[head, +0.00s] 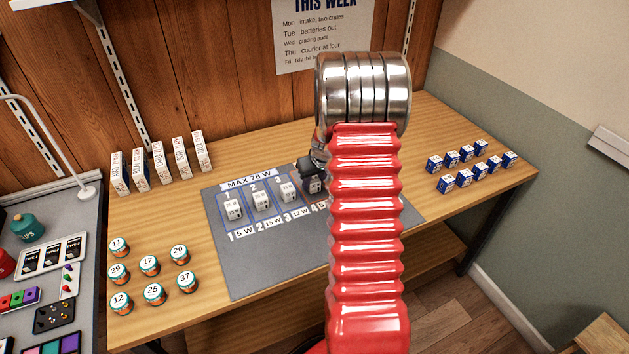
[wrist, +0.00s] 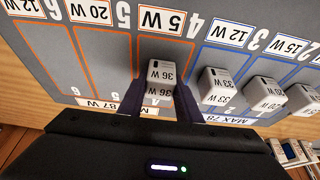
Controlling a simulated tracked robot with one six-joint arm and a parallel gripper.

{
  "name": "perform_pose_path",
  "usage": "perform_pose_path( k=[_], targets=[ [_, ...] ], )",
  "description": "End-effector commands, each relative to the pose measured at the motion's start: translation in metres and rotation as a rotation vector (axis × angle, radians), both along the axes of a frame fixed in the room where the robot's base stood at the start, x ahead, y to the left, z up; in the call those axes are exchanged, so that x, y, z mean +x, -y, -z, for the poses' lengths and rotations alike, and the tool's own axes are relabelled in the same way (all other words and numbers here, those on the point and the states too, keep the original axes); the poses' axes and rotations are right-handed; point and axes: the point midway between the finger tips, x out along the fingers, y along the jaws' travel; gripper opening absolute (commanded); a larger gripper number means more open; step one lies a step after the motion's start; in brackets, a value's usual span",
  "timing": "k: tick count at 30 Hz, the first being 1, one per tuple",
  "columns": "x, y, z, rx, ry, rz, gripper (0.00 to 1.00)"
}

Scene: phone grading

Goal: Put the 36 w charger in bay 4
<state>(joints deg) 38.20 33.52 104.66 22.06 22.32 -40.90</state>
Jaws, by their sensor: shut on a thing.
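The 36 W charger (wrist: 161,76) is a small white block between the two dark fingers of my gripper (wrist: 159,90), which is shut on it. In the wrist view it is over the orange-outlined bay 4 (wrist: 165,50), whose strip reads 5 W. Whether its base touches the mat I cannot tell. In the head view my gripper (head: 312,169) is mostly hidden behind my red arm, and the charger (head: 314,185) shows only in part. White chargers stand in bay 3 (head: 288,191), bay 2 (head: 261,201) and bay 1 (head: 234,209).
The grey mat (head: 245,270) lies on the wooden table. Numbered jars (head: 149,262) stand to its left, small blue boxes (head: 464,178) to its right, and upright white boxes (head: 159,163) at the back left. In the wrist view bays 5 (wrist: 100,65) and 6 (wrist: 45,55) look empty.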

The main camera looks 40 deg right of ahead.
Motion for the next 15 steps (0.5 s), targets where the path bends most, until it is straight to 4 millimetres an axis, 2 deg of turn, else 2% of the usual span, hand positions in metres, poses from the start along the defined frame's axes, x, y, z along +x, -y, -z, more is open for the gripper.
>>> perform_pose_path(
  k=[10,11,15],
  targets=[
    [0.0002,-0.0003,0.0023,0.000,0.000,0.000,0.07],
    [0.0002,-0.0003,0.0023,0.000,0.000,0.000,0.32],
    [0.0002,-0.0003,0.0021,0.000,0.000,0.000,0.42]
  ],
)
